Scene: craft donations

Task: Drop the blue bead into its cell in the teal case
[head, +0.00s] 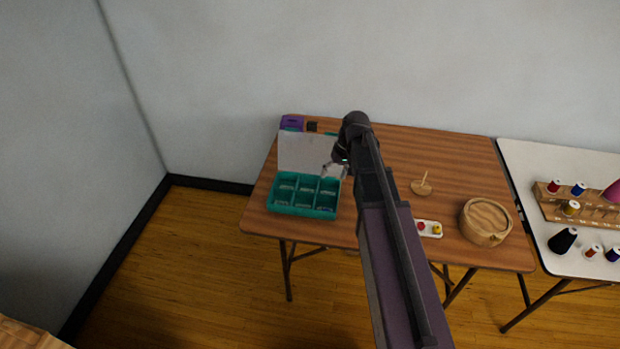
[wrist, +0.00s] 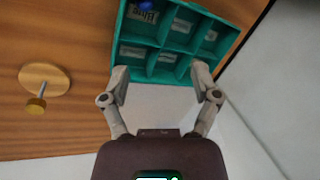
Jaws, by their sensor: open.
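The open teal case (head: 290,208) stands on the left of the wooden table, with its pale lid (head: 305,153) raised at the back. It has several cells with labels. The blue bead (wrist: 145,5) shows at the top edge of the wrist view, in the corner cell labelled "Blue"; it is partly cut off there. My gripper (head: 335,170) is above the back right of the case. In the wrist view my gripper (wrist: 160,72) has its fingers wide apart, with nothing between them, and the bead is beyond the fingertips.
A white tray (head: 430,235) with a red and a yellow bead lies right of my arm. A wooden peg stand (head: 422,188) and a round wooden box (head: 486,222) are farther right. A purple item (head: 291,122) stands behind the lid. A white table (head: 530,165) holds thread spools.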

